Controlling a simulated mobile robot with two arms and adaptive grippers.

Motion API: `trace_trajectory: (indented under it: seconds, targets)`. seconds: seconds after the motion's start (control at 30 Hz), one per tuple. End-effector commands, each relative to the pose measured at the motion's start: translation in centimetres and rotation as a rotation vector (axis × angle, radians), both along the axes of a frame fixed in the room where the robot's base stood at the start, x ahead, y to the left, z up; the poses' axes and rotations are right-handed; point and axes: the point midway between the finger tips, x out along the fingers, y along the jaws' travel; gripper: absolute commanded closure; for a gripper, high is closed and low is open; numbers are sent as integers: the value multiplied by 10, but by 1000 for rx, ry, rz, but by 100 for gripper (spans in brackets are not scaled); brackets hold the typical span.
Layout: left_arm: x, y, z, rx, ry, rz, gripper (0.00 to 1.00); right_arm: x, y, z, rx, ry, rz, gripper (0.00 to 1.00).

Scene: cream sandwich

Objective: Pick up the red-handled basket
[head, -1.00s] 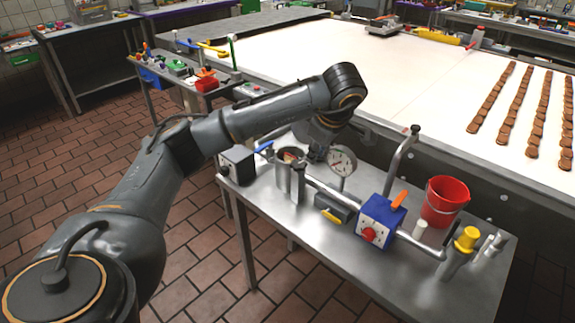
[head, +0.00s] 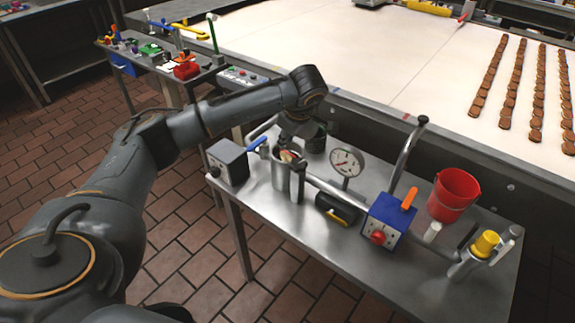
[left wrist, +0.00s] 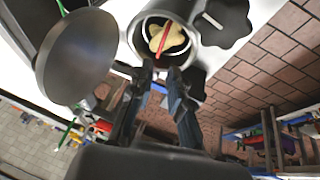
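The red-handled basket (head: 289,156) sits inside an upright metal cylinder (head: 281,180) on the steel table in the head view. In the left wrist view its red handle (left wrist: 168,38) crosses over beige contents inside the round opening. My left gripper (head: 291,144) is above the cylinder, pointing down, its fingers partly hidden in the head view. In the left wrist view the two dark fingers of my left gripper (left wrist: 160,72) stand apart near the lower end of the red handle. I cannot tell whether they touch it. My right gripper is not in view.
Close to the cylinder stand a pressure gauge (head: 346,163), a grey box with a blue lever (head: 229,164) and a blue box with a red knob (head: 386,222). A red bucket (head: 453,195) stands to the right. A conveyor (head: 400,70) lies behind the table.

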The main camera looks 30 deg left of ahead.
Motion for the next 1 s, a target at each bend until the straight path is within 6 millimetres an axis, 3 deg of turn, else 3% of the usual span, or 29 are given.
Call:
trace_trajectory:
  seconds: [0.17,0.5,0.77,0.9,1.0]
  targets:
    - [2,3,-10,-1,2,-2,82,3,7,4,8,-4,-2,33]
    - [13,16,-52,0,2,0,82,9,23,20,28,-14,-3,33]
    - [14,17,-57,0,0,-2,82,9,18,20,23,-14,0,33]
    - [15,17,-56,0,0,-2,100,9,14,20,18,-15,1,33]
    - [14,17,-56,0,1,-2,100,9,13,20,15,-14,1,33]
